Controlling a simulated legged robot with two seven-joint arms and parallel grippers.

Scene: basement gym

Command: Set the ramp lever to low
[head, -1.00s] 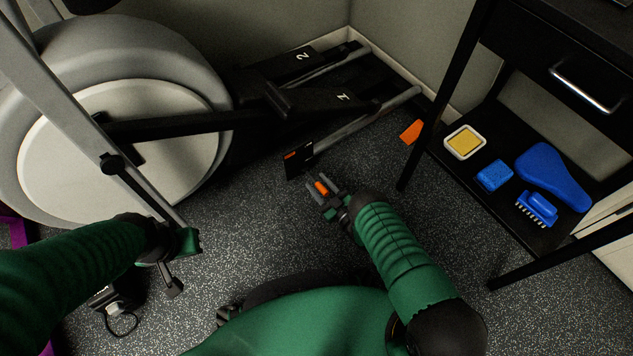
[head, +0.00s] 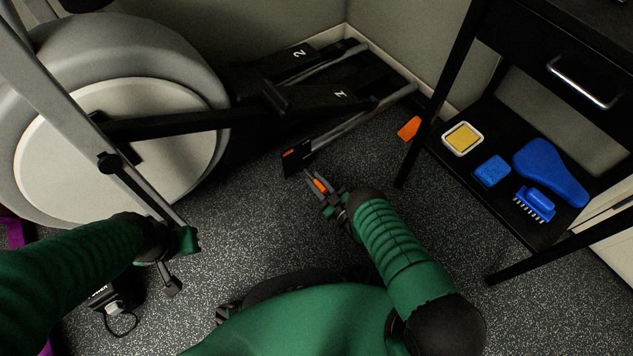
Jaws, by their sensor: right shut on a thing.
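A small orange piece (head: 319,185), which looks like the ramp lever's grip, shows between the fingers of my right gripper (head: 318,187). The gripper is shut on it, low over the floor in front of the elliptical machine's rail. The fingers cover most of the piece, and its base and setting marks cannot be made out. The black end block (head: 296,160) of the rail, with an orange mark, is just beyond the fingertips. My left gripper (head: 172,275) hangs at the lower left beside the machine's grey frame, away from the lever. Its jaws are too dark to read.
The elliptical machine (head: 120,150) fills the left and back. An orange wedge (head: 409,128) lies by a leg of the black shelf unit (head: 440,195). The shelf holds a yellow sponge dish (head: 462,139), blue sponge (head: 491,171), blue brush (head: 535,204) and blue saddle-shaped thing (head: 550,170).

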